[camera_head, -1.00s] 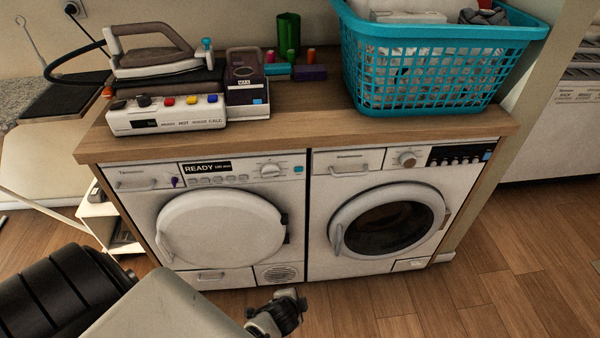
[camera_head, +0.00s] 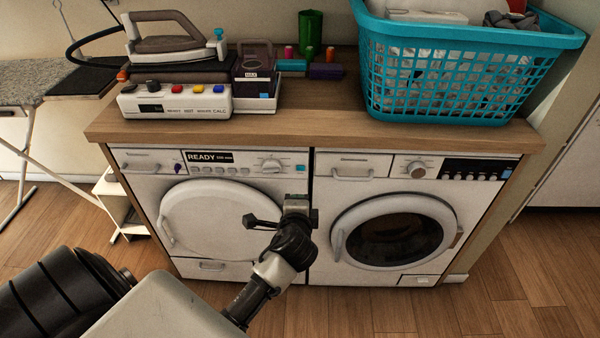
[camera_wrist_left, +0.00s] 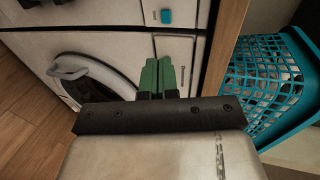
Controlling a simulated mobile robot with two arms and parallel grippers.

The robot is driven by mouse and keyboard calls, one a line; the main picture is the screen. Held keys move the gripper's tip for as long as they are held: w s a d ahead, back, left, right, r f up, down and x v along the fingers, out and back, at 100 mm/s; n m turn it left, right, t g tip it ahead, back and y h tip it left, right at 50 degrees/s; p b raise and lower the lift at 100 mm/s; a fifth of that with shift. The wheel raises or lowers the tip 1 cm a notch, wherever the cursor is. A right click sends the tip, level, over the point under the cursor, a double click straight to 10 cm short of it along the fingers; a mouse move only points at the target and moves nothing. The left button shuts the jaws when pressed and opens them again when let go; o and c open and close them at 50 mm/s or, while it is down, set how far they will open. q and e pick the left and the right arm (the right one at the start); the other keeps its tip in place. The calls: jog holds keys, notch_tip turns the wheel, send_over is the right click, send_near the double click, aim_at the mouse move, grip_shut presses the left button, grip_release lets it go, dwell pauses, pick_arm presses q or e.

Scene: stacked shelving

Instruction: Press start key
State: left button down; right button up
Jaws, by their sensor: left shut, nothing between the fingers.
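The left machine (camera_head: 222,215) has a white door and a panel with a READY display (camera_head: 208,157), a row of keys and a knob. A small teal key (camera_head: 300,168) sits at the panel's right end and shows in the left wrist view (camera_wrist_left: 166,16). The right machine (camera_head: 335,200) has a dark panel with a blue key (camera_head: 506,174). I see no readable start label. My left gripper (camera_head: 297,203) is in front of the gap between the machines, below the teal key. Its green fingers (camera_wrist_left: 160,76) are shut and empty. My right gripper is out of view.
The wooden counter (camera_head: 320,127) overhangs the panels. On it stand an iron (camera_head: 165,40) on its station and a teal laundry basket (camera_head: 450,80), also seen in the left wrist view (camera_wrist_left: 245,75). An ironing board (camera_head: 60,80) stands at left. The floor in front is clear.

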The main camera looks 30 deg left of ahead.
aim_at(301, 168)
pick_arm(q)
jog(key=x, duration=1.2)
jog(key=shift+w+a+r+b, duration=0.1)
jog(key=shift+w+r+b, duration=0.1)
jog(key=shift+w+b, duration=0.2)
jog(key=shift+w+a, duration=0.35)
jog(key=shift+w, duration=0.2)
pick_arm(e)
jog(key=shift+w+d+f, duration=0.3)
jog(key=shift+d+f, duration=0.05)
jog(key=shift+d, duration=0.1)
pick_arm(q)
jog(key=shift+w, duration=0.1)
